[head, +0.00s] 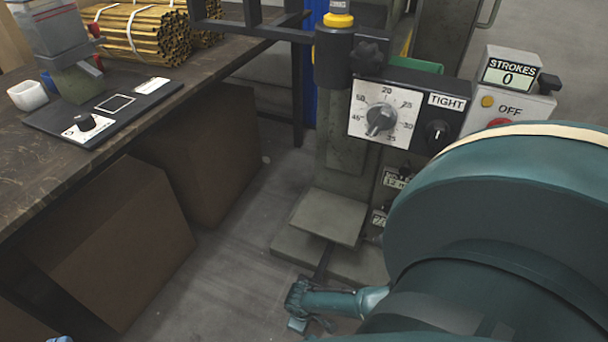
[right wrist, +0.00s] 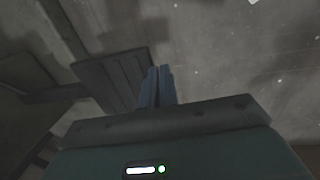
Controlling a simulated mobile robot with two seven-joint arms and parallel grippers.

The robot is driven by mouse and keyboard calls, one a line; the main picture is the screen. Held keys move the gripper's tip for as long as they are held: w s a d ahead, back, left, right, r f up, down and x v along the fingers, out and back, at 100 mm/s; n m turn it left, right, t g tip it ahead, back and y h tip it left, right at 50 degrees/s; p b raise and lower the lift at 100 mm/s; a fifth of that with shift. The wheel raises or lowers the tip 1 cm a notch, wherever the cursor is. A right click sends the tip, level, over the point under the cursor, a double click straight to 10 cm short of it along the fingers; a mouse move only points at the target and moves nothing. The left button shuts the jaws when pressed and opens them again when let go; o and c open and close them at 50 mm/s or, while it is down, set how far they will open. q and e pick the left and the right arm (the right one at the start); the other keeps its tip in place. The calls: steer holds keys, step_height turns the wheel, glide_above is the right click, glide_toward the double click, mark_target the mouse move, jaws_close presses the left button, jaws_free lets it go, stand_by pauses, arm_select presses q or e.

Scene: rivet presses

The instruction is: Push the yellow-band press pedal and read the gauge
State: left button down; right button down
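A counter (head: 510,75) reads STROKES 0 above an OFF box (head: 505,105). A TIGHT knob (head: 437,133) is beside the dial. The workbench (head: 40,165) at left holds brass rods (head: 135,35) and a black panel (head: 105,112). Brown boxes (head: 110,240) stand below. My right arm hides the lower right.

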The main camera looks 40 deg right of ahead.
arm_select(q)
steer(key=shift+a+r+g+y+p, duration=0.15)
steer(key=shift+a+g+y+p, duration=0.75)
steer(key=shift+p, duration=1.55)
arm_select(e)
step_height(320, 180, up, 8)
steer(key=a, duration=0.1)
steer(key=shift+s+a+r, duration=0.15)
steer(key=shift+s+r, duration=0.1)
steer(key=shift+s, duration=0.1)
arm_select(q)
steer(key=shift+d, duration=0.15)
arm_select(e)
steer(key=shift+a, duration=0.1)
